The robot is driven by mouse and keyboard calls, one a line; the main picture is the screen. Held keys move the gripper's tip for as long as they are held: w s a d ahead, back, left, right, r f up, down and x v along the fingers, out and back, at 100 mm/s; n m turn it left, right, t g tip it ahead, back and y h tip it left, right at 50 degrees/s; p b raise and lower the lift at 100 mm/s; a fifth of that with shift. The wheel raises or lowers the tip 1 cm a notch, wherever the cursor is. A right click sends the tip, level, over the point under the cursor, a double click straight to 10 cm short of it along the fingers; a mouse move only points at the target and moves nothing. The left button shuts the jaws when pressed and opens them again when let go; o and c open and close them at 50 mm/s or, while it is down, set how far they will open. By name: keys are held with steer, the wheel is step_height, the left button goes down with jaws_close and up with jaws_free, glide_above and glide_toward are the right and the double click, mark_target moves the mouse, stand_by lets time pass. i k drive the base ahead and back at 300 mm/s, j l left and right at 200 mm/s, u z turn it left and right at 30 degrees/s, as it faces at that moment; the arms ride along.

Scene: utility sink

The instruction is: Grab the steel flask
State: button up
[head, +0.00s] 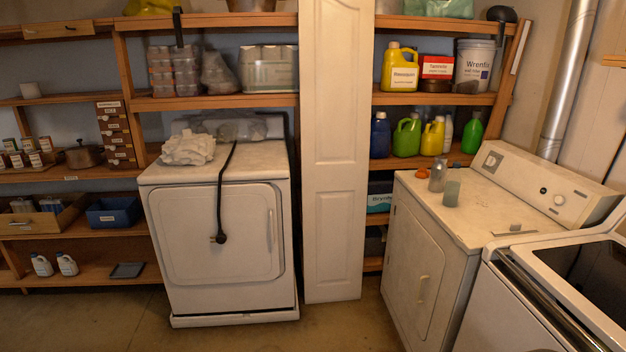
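A small grey, metallic-looking vessel that looks like the steel flask (438,175) stands upright on top of the right-hand white dryer (482,217), near its back left part. A pale green cup or tumbler (451,194) stands just in front of it and to its right, close by or slightly overlapping it in the picture. A small orange-red item (421,174) lies to the left of the flask. My gripper is not in the head view.
A white door panel (335,150) stands between two dryers. Shelves behind the right dryer hold a yellow jug (399,67) and several bottles. The left dryer (219,235) has crumpled white cloth (188,148) and a black cord. Floor (240,335) in front is clear.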

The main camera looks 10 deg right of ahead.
mark_target(440, 170)
steer(key=i+z, duration=0.15)
steer(key=i, duration=0.5)
steer(key=i+z, duration=0.15)
steer(key=i, duration=0.5)
steer(key=i+j+z, duration=0.15)
steer(key=i, duration=0.5)
